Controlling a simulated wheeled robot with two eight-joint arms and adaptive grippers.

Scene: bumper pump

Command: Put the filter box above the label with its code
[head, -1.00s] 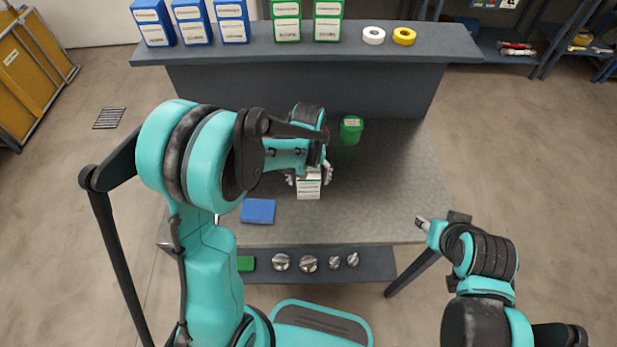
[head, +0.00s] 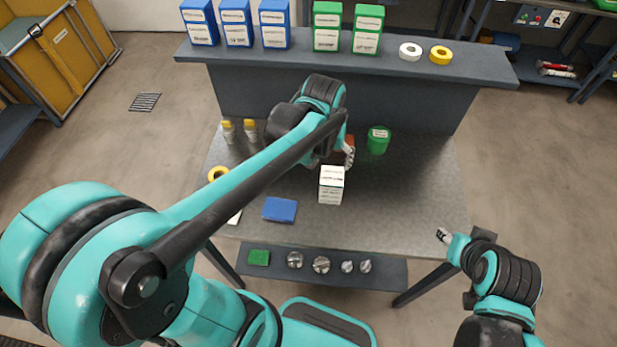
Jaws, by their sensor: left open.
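A small white box with a printed label (head: 331,186), which looks like the filter box, stands upright on the grey worktable. My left gripper (head: 348,156) is just behind and above it, apart from it and open; the arm partly hides it. My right gripper (head: 443,236) is off the table's right front edge, too small to read. Blue boxes (head: 237,24) and green boxes (head: 326,27) with white labels stand on the raised shelf. I cannot read any code at this size.
On the table (head: 400,200) are a green tub (head: 378,140), a blue flat item (head: 280,210), yellow-capped bottles (head: 250,130) and a yellow roll (head: 218,174). White tape (head: 410,51) and yellow tape (head: 440,55) lie on the shelf (head: 480,66). The table's right side is clear.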

